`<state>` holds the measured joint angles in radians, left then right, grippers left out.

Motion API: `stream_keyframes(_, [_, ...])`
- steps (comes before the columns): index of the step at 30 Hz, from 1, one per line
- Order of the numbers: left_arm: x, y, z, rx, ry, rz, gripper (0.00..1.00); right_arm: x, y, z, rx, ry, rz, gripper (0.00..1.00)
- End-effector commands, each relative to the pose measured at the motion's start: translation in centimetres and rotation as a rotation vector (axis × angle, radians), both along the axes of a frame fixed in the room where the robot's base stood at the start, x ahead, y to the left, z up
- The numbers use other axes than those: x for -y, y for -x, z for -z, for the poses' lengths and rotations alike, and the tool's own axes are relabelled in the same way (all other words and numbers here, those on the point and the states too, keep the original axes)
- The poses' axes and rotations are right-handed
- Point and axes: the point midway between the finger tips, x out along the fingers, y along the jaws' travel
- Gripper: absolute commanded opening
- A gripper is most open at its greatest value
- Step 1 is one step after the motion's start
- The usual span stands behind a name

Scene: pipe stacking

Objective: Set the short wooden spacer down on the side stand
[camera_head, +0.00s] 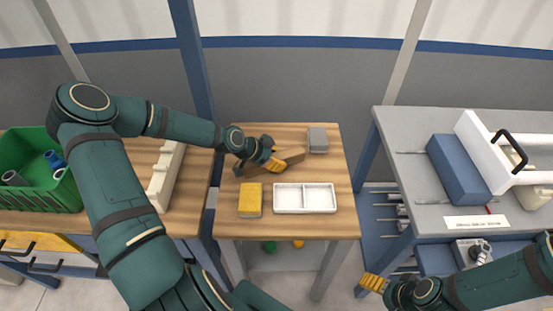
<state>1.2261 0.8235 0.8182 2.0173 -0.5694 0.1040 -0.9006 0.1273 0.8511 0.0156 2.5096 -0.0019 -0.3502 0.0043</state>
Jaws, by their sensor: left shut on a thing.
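The wooden spacer (291,156) is a brown bar lying slantwise at the back of the small wood-topped stand (330,226). My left gripper (273,163) comes in from the left over the stand. It is shut on the spacer and hides part of its middle. I cannot tell whether the spacer touches the stand top. My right gripper (374,283) is low at the right, in front of the grey bench, away from the spacer. Whether its fingers are open cannot be made out.
On the stand are a grey block (317,140), a yellow block (250,200) and a white two-part tray (304,198). A green crate (40,195) and a pale rack (166,175) stand left. A grey bench (400,125) at right holds a blue block (458,169).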

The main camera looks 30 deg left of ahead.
Motion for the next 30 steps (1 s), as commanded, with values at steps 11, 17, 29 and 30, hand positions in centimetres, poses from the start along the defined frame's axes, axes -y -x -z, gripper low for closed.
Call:
stream_keyframes(11, [0.0,0.0,0.1,0.000,0.000,0.000,0.67,0.0,0.0,0.0,0.001,0.000,0.000,0.81])
stream_keyframes(17, [-0.5,0.5,-0.8,-0.001,0.000,-0.002,0.67,0.0,0.0,-0.4,-0.001,0.000,0.000,0.81])
stream_keyframes(29, [-3.4,4.6,-6.0,-0.001,0.000,-0.004,0.67,0.0,-0.1,-2.8,0.001,0.001,0.005,0.81])
stream_keyframes(30, [-3.7,5.0,-6.4,-0.002,0.001,-0.004,0.67,0.0,-0.2,-3.0,0.003,0.001,0.006,0.81])
